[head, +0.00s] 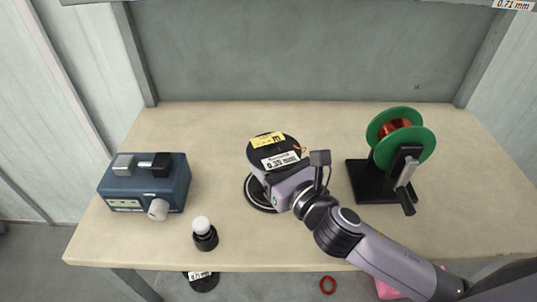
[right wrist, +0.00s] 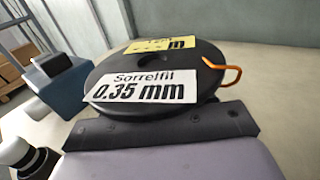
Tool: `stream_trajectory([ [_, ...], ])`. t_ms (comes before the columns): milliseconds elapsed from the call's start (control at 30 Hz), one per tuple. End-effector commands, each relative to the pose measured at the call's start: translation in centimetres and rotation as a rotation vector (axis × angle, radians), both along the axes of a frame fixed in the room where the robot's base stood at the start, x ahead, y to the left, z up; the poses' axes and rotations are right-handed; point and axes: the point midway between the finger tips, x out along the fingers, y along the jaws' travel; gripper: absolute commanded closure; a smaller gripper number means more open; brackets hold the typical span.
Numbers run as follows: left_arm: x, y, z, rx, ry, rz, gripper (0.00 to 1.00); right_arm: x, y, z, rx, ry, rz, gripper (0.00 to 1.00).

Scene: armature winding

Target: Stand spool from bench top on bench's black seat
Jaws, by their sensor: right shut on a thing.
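The spool (head: 262,148) has a black top flange with a yellow label and a white label reading "Sorrelfil 0.35 mm". It also shows large in the right wrist view (right wrist: 208,62), upright, with an orange wire end sticking out. My right gripper (head: 277,180) is shut on the spool below its top flange. The black round seat (head: 253,198) on the bench top is directly below the spool and partly hidden by it and the gripper. I cannot tell whether the spool's base touches the seat. My left gripper is not in view.
A winder with a green reel (head: 427,147) and crank stands right of my gripper. A blue box (head: 145,190) with a knob stands left. A small black pot with a white ball (head: 203,236) is at the front edge. Bench top (head: 215,125) behind the spool is clear.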

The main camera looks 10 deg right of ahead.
Motion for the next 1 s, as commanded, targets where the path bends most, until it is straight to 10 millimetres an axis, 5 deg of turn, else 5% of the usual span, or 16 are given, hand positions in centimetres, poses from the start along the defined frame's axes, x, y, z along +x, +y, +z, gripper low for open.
stream_trajectory([
  [67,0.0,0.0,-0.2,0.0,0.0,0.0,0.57,0.0,0.0,-0.2,0.001,-0.002,0.001,0.86],
  [100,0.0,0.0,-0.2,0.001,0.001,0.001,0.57,0.0,0.0,-0.2,0.001,-0.002,0.001,0.44],
  [200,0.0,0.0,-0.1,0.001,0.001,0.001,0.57,0.0,0.0,-0.1,0.001,-0.002,0.0,0.17],
  [567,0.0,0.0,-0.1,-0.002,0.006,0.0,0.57,-0.1,0.0,-0.3,-0.001,0.002,0.0,0.17],
  [1000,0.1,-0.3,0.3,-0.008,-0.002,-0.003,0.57,-5.7,-2.3,-0.3,-0.002,0.001,0.0,0.17],
])
